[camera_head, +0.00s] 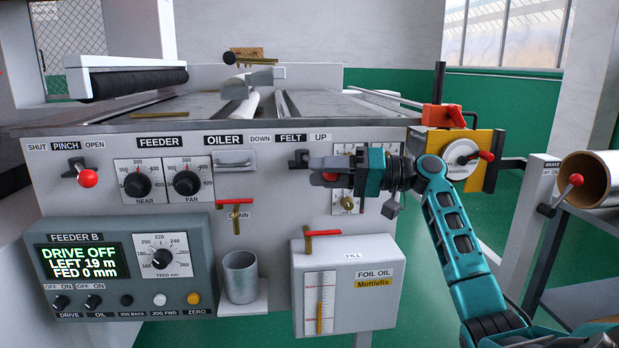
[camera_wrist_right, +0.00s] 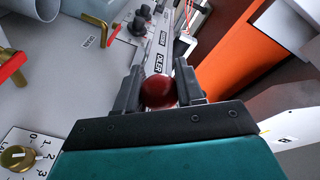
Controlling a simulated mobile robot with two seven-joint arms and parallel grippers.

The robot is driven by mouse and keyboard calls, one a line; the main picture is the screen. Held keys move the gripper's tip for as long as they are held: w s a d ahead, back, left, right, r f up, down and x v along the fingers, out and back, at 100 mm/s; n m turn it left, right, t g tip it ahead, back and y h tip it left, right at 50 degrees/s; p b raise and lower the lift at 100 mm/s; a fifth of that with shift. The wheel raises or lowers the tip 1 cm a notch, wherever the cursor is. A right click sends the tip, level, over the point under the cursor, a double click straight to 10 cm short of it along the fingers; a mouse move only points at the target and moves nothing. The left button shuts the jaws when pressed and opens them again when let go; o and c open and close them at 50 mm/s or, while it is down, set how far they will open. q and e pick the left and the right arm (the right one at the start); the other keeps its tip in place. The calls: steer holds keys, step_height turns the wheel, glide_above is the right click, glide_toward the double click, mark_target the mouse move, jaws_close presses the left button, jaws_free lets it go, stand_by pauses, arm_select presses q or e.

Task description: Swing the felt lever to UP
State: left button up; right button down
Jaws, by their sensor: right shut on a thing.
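The felt lever's black mount (camera_head: 299,158) is on the front panel, under the FELT label (camera_head: 291,139). The DOWN label (camera_head: 260,139) is to its left and the UP label (camera_head: 321,137) to its right. My right gripper (camera_head: 326,172) comes in from the right and is shut on the lever's knob. In the right wrist view the dark red ball knob (camera_wrist_right: 159,91) sits between the two fingers. The gripper hides most of the lever in the head view, so I cannot tell its exact angle. My left gripper is not in view.
The red-topped drain valve (camera_head: 235,204) and the oil tank's red fill handle (camera_head: 322,233) lie below and left of the gripper. The red pinch lever (camera_head: 88,178) is far left.

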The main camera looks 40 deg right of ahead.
steer(key=shift+s+d+r, duration=0.1)
steer(key=shift+s+d, duration=0.05)
steer(key=shift+d, duration=0.5)
steer(key=shift+s+d, duration=0.1)
steer(key=shift+d, duration=0.55)
stand_by(0.5)
steer(key=c, duration=0.8)
jaws_free()
steer(key=shift+s+d, duration=0.1)
steer(key=shift+c, duration=0.2)
steer(key=shift+o, duration=0.7)
steer(key=v, duration=1.2)
steer(key=shift+s, duration=0.4)
steer(key=shift+d, duration=0.1)
